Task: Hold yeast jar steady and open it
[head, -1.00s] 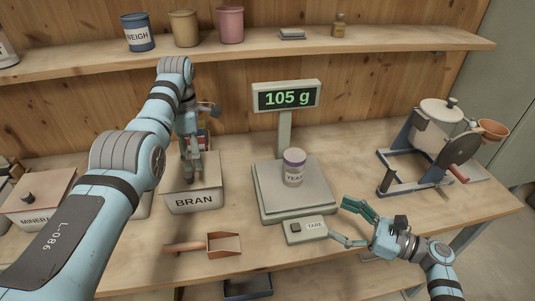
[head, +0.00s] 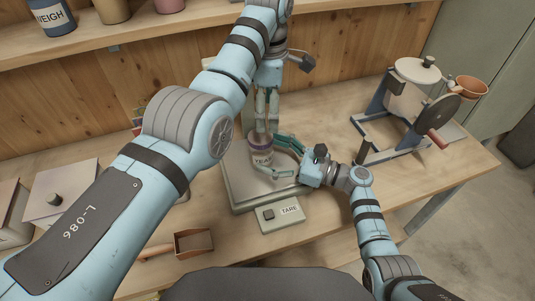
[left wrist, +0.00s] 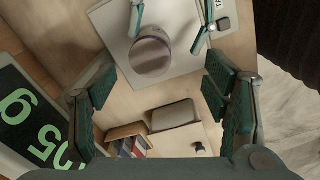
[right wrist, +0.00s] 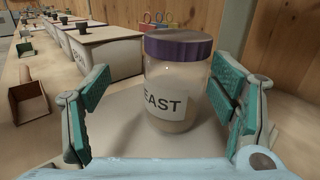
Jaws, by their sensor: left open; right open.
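The yeast jar (head: 262,158), pale with a purple lid, stands upright on the scale platform (head: 240,193). In the right wrist view the jar (right wrist: 178,75) stands between the spread fingers of my right gripper (right wrist: 165,110), with gaps on both sides. My right gripper (head: 276,157) is open around the jar at body height in the head view. My left gripper (head: 261,112) is open and points down above the lid. In the left wrist view the lid (left wrist: 151,56) lies ahead of my left gripper's fingers (left wrist: 160,95), apart from them.
The tare button box (head: 279,214) is at the scale's front. A scoop (head: 193,243) lies on the table at front left. A hand-cranked mixer (head: 415,95) stands at the right. The scale display (left wrist: 30,125) shows partly in the left wrist view.

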